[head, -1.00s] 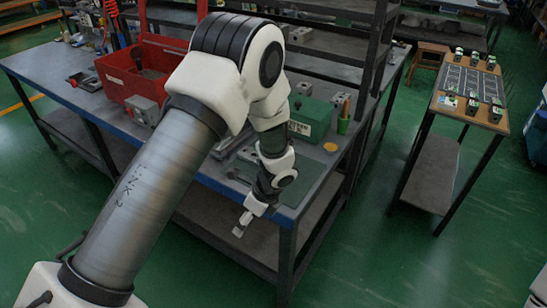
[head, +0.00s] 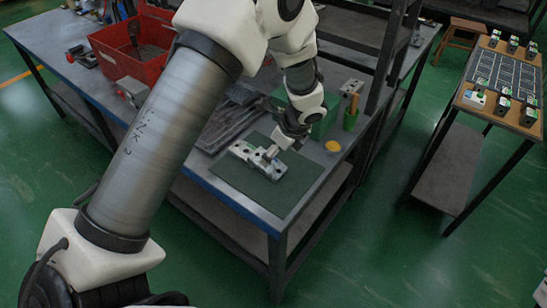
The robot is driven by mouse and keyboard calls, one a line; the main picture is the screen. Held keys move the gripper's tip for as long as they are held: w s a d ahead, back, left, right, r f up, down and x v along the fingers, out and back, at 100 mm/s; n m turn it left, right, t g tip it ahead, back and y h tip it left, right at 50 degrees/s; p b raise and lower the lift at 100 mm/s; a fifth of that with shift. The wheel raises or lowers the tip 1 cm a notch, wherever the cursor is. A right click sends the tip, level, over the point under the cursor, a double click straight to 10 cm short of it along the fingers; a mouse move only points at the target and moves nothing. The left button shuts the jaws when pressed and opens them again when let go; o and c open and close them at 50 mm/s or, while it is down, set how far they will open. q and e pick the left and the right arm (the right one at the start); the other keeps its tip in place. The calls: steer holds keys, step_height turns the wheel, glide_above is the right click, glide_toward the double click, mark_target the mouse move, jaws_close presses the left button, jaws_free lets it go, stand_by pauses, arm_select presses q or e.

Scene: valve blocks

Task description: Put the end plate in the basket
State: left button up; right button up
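A grey metal valve block assembly (head: 246,151) lies on a dark green mat (head: 240,184) near the front of the bench. I cannot tell which of its pieces is the end plate. My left gripper (head: 270,154) points down at the top of this assembly, touching it or just above it. The fingers are too small to tell whether they are open or shut. A red open bin (head: 110,60), possibly the basket, stands at the back left of the bench. My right gripper is not in view.
Shelf uprights rise behind. A side table (head: 497,80) with several small devices stands right, across a floor gap.

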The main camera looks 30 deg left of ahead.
arm_select(q)
steer(key=x, duration=0.5)
steer(key=shift+s+a+f, duration=0.1)
steer(key=shift+s+a, duration=0.2)
steer(key=shift+a, duration=0.05)
steer(key=shift+w+f, duration=0.15)
steer(key=shift+f, duration=0.05)
steer(key=shift+r, duration=0.1)
steer(key=shift+c, duration=0.3)
steer(key=c, duration=1.4)
steer(key=shift+r+p, duration=0.2)
steer(key=shift+p, duration=0.1)
